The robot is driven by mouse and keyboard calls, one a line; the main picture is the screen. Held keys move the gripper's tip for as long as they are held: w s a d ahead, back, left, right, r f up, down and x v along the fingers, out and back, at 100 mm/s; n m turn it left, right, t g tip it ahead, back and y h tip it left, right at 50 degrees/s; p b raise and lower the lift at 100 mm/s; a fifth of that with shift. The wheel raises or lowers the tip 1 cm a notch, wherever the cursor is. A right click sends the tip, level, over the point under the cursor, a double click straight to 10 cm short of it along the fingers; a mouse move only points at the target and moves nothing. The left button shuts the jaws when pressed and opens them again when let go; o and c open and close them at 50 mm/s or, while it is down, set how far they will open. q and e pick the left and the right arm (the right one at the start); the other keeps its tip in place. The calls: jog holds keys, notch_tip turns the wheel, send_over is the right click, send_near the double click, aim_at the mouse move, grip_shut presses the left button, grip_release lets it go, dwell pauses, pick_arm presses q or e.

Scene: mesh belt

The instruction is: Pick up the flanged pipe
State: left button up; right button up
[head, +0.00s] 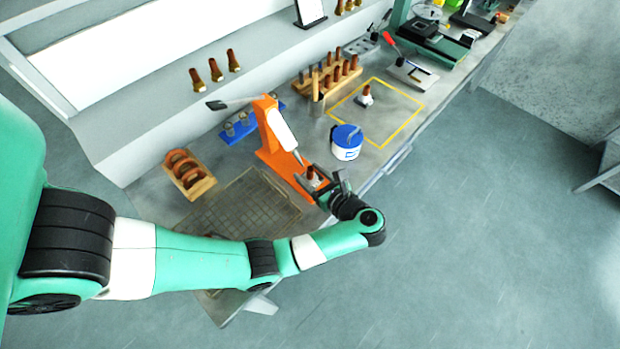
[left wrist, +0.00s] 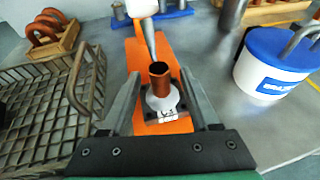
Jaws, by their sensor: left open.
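The flanged pipe (left wrist: 160,98), a copper tube standing upright in a pale collar on a dark square flange, is on the orange base (left wrist: 143,62) in the left wrist view. In the head view the flanged pipe (head: 312,174) shows small beside my left gripper (head: 329,182). My left gripper (left wrist: 161,84) is open in the wrist view, with one finger on each side of the pipe and a visible gap to the tube. The flange's near edge carries a white marked label. My right gripper is in neither view.
The orange stand (head: 269,130) has a white cylinder and pointed nozzle above the pipe. A blue-lidded white tub (head: 347,143) stands to the right. A wire mesh tray (head: 238,205) lies to the left. A similar fitting (head: 365,96) stands inside the yellow outline.

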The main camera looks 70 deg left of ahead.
pick_arm(q)
grip_shut()
dwell(0.3)
dwell(1.1)
